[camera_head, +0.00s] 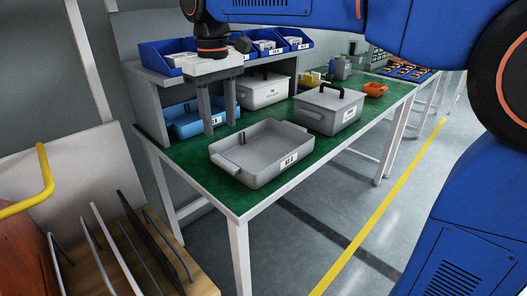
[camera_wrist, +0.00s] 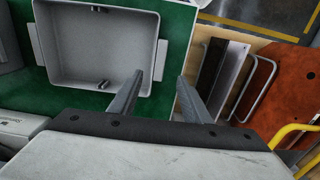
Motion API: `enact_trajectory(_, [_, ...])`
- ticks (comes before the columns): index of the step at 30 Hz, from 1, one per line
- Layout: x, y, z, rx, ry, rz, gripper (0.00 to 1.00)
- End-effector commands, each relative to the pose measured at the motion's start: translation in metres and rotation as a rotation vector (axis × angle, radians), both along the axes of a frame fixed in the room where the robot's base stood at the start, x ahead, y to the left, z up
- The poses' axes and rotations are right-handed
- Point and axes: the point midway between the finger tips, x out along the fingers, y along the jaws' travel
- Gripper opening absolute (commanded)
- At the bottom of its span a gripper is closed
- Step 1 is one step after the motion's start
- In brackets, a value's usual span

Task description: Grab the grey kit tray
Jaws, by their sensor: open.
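The grey kit tray (camera_head: 262,150) is an open, empty, shallow box with a white label on its front wall. It lies flat on the green table top near the front left corner. In the wrist view the tray (camera_wrist: 97,45) is at upper left, with a handle on each side. My gripper (camera_head: 220,128) points down behind and left of the tray in the head view. In the wrist view my gripper (camera_wrist: 160,78) is open with nothing between its fingers. One finger overlaps the tray's lower right corner; I cannot tell the height gap.
A lidded grey box (camera_head: 328,108) stands right of the tray. A blue bin (camera_head: 190,122) and another lidded box (camera_head: 264,92) are behind, under a shelf of blue bins (camera_head: 166,53). A small orange bin (camera_head: 375,89) is farther right. A wooden rack (camera_head: 140,262) stands at lower left.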

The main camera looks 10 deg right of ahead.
Motion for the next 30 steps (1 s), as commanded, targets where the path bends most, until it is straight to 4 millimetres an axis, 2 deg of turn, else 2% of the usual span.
enact_trajectory(3, [-0.001,-0.001,-0.022,-0.002,0.002,0.000,0.44])
enact_trajectory(9, [0.000,-0.001,-0.049,-0.001,0.002,0.000,0.44])
enact_trajectory(17, [-0.001,-0.001,-0.064,-0.001,0.002,-0.001,0.44])
enact_trajectory(24, [-0.001,-0.004,-0.097,-0.001,0.002,-0.001,0.44])
enact_trajectory(30, [-0.001,-0.004,-0.109,-0.001,0.001,-0.001,0.44])
